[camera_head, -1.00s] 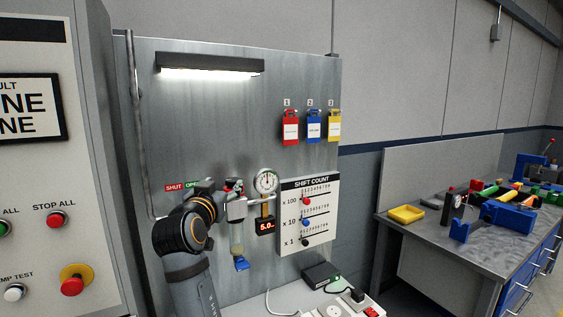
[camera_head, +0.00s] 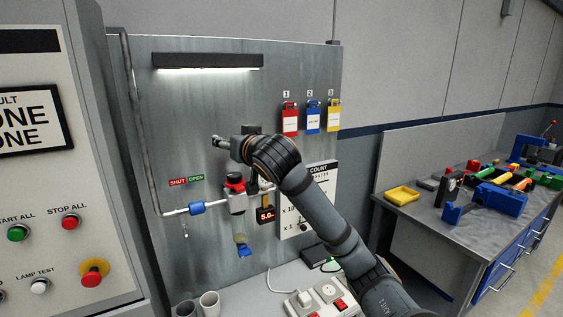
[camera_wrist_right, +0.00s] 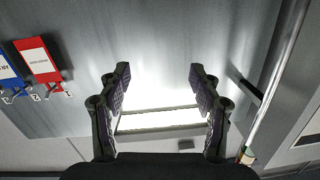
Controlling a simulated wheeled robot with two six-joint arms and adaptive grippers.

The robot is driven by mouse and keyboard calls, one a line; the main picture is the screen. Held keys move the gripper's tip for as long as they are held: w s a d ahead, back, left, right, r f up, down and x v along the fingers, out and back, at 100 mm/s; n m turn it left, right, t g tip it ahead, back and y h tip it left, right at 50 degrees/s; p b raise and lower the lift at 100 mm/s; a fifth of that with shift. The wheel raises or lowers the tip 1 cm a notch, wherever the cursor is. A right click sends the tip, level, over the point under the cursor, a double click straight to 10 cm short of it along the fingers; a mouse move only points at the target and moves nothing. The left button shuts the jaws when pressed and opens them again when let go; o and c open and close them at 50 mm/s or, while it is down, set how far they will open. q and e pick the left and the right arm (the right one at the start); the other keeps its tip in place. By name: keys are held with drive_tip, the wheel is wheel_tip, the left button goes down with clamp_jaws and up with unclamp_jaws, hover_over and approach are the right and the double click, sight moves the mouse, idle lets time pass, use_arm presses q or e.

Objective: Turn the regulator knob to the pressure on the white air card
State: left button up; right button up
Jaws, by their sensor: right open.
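The regulator, with a red knob (camera_head: 235,181), is mounted on the grey metal panel. A clear bowl with a blue bottom hangs below it. A red digital display (camera_head: 265,215) beside it seems to read 5.0; the dial gauge is hidden behind my arm. My right gripper (camera_head: 220,142) is above and slightly left of the knob, apart from it. In the right wrist view this gripper (camera_wrist_right: 162,88) is open and empty, facing the panel's bright lamp. My left gripper is out of view.
A blue valve handle (camera_head: 197,207) sits on the pipe left of the regulator. Red (camera_head: 289,120), blue (camera_head: 313,118) and yellow (camera_head: 334,116) tags hang at upper right. My forearm partly covers the shift count board (camera_head: 320,178). Cups (camera_head: 209,303) stand below.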

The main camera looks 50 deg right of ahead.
drive_tip(key=s+a+g+y+p, duration=0.1)
drive_tip(key=s+g+p, duration=0.3)
drive_tip(key=s, duration=0.7)
drive_tip(key=s+a+n+g+y+p, duration=0.1)
drive_tip(key=s+a+g+y+p, duration=0.1)
drive_tip(key=s+a+g+p, duration=0.2)
drive_tip(key=s+f+g, duration=0.1)
drive_tip(key=s+g, duration=0.2)
drive_tip(key=s, duration=0.4)
drive_tip(key=shift+a+p, duration=0.25)
drive_tip(key=shift+p, duration=0.15)
